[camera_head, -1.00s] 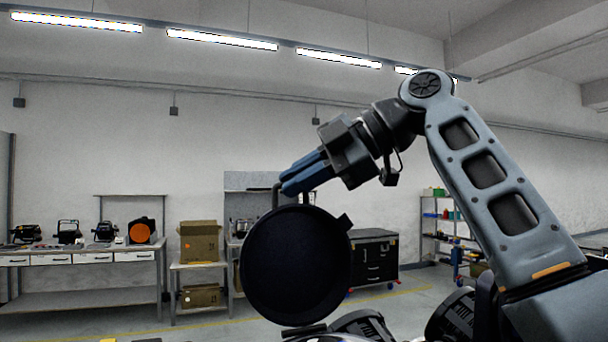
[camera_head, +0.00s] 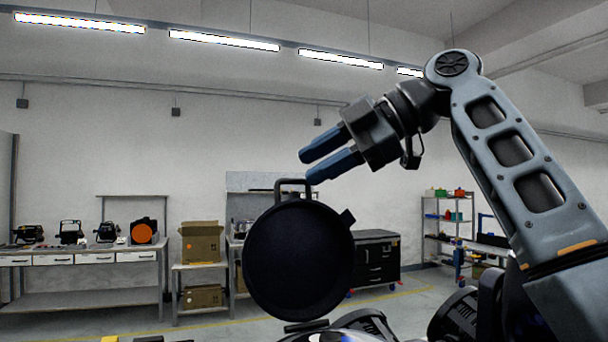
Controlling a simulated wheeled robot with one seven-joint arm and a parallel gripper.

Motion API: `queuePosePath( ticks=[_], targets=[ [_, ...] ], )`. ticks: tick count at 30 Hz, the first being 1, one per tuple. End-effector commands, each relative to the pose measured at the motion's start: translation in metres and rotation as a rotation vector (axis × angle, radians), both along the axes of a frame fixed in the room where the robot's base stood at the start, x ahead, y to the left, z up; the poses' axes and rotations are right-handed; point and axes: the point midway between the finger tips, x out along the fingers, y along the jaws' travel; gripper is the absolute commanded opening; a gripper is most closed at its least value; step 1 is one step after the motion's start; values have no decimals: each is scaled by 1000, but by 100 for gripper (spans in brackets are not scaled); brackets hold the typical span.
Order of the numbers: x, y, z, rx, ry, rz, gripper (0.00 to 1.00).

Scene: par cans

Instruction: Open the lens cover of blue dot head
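A large black par can head (camera_head: 298,262) faces me in the near middle, with a round dark cover across its front. A handle-like loop (camera_head: 293,186) stands on its top and a small tab (camera_head: 348,217) sticks out at its upper right. I see no blue dot on it. My gripper (camera_head: 306,168) is above and right of the loop, its two blue fingers apart with nothing between them. The lower finger's tip is close to the loop; I cannot tell whether it touches. Other black heads (camera_head: 70,232) stand on the left bench, one with an orange disc (camera_head: 142,234).
A workbench (camera_head: 80,258) runs along the left wall. Cardboard boxes (camera_head: 201,243) sit on a rack beside it. A black drawer cabinet (camera_head: 376,260) and a shelf unit (camera_head: 440,225) stand behind.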

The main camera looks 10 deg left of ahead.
Motion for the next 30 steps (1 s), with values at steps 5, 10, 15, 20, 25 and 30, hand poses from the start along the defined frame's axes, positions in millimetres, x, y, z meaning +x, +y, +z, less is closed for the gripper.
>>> queuePosePath(
  ticks=[5, 10, 15, 20, 25, 30],
  targets=[
    [-1, -25, 12, 2, -2, -2, 36],
    [-2, -36, 20, 1, -2, 1, 36],
    [-2, -38, 22, 2, -1, 2, 36],
    [-2, -38, 22, 2, -1, 2, 36],
    [-2, -38, 22, 2, -1, 2, 36],
    [2, -46, 22, 12, 14, -24, 36]
  ],
)
